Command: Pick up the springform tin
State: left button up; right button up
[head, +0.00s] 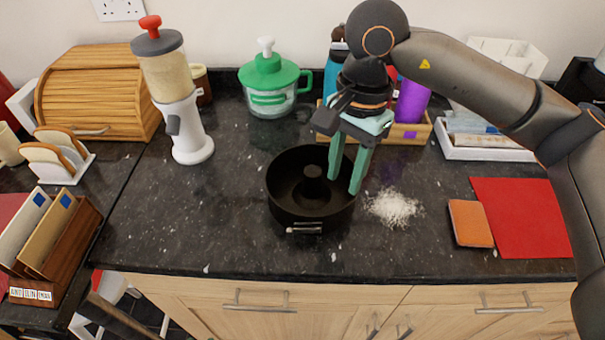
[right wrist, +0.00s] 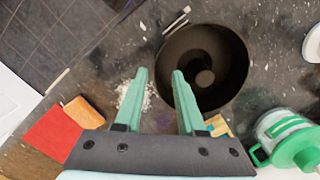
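The springform tin (head: 286,211) is a round black tin with a raised centre tube and a clasp on its front side. It stands upright on the dark granite worktop near the middle. It also shows in the right wrist view (right wrist: 233,68). My right gripper (head: 344,186) has green fingers, spread apart and empty. The fingers point down over the right part of the tin in the head view. In the right wrist view the gripper (right wrist: 160,78) has one finger overlapping the tin's rim and one outside it. Contact with the rim cannot be told. My left gripper is not in view.
White grains (head: 394,207) lie right of the tin. An orange sponge (head: 470,223) and red mat (head: 525,218) lie farther right. A green-lidded container (head: 268,85), dispenser (head: 178,100) and wooden bread bin (head: 95,95) stand behind. The worktop left of the tin is clear.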

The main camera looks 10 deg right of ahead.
aim_at(350, 203)
jog(key=shift+h, duration=0.4)
jog(key=f, duration=0.2)
jog(key=d+f, duration=0.1)
jog(key=f, duration=0.1)
jog(key=w+f, duration=0.1)
jog(key=f, duration=0.1)
jog(key=shift+d+p, duration=0.35)
jog(key=f, duration=0.3)
jog(key=s+f+p, duration=0.1)
jog(key=shift+d+f, duration=0.15)
jog(key=shift+f, duration=0.25)
jog(key=shift+w+f, duration=0.1)
jog(key=shift+f, duration=0.3)
grip_shut()
jog(key=shift+r, duration=0.1)
